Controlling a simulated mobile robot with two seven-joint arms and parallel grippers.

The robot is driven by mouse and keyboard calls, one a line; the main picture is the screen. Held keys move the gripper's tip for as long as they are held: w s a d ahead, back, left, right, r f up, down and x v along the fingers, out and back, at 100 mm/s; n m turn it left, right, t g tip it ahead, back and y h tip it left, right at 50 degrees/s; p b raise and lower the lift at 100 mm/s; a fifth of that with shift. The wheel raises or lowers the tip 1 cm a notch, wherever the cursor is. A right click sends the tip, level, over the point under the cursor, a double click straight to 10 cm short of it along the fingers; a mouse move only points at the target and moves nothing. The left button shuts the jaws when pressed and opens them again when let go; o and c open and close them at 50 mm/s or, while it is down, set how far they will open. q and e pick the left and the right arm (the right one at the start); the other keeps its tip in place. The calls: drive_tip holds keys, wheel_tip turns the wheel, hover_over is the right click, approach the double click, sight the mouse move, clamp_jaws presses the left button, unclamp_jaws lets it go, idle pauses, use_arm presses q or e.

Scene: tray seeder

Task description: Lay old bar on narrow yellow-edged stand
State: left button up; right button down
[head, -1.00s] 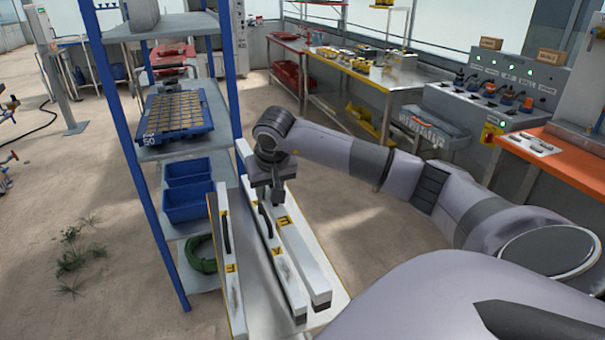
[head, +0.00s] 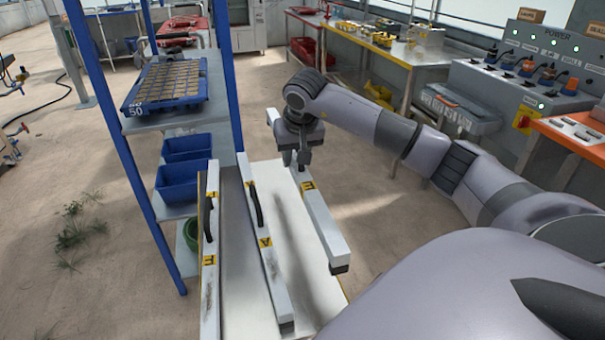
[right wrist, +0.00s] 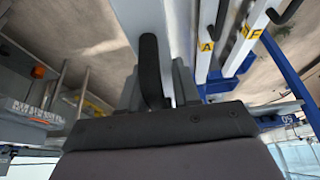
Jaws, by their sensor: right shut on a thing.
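My right gripper (head: 303,166) is shut on a long white bar (head: 322,222) with a yellow letter label and a dark near end. The bar appears raised above the white, yellow-edged stand (head: 305,290), over its right edge in the picture. In the right wrist view a dark upright piece (right wrist: 150,72) shows between the fingers; my gripper hides much of the held bar. Two other white bars with black handles are left of it: a middle bar (head: 274,277) and a scuffed left bar (head: 209,295) labelled F. My left gripper is not in view.
A blue-post shelf (head: 142,160) stands on the left, with a seed tray (head: 165,85) and blue bins (head: 190,180). A control panel (head: 540,65) and an orange bench (head: 575,140) are on the right. The floor beyond my right gripper is clear.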

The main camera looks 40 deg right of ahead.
drive_tip(key=shift+f+b, duration=0.4)
drive_tip(key=shift+f, duration=0.45)
drive_tip(key=shift+f+b, duration=0.3)
drive_tip(key=shift+b, duration=0.1)
drive_tip(key=shift+f+b, duration=0.55)
drive_tip(key=shift+f, duration=0.1)
wheel_tip(320, 180, down, 2)
drive_tip(key=shift+f+b, duration=0.15)
drive_tip(key=shift+b, duration=0.9)
wheel_tip(320, 180, down, 5)
drive_tip(key=b, duration=0.4)
drive_tip(key=shift+f+b, duration=0.85)
drive_tip(key=shift+f, duration=0.6)
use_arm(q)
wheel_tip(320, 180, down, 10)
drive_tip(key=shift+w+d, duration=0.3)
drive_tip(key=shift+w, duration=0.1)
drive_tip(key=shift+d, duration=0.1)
